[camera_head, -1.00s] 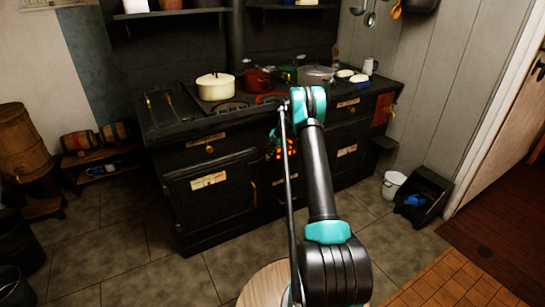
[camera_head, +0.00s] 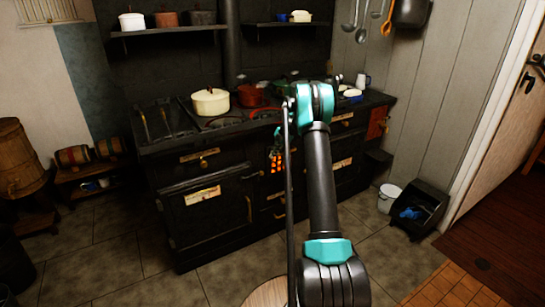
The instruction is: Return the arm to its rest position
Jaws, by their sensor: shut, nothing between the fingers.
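My arm rises from the bottom centre of the head view, with dark links and teal joints. Its upper teal joint (camera_head: 312,103) stands in front of the stove.
A black stove (camera_head: 212,205) fills the middle, with a cream pot (camera_head: 210,102) and a red pot (camera_head: 250,96) on top. An orange-glowing grate (camera_head: 278,161) shows beside my arm. A white bucket (camera_head: 388,198) and black bin (camera_head: 417,212) stand right. Floor shows at left front.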

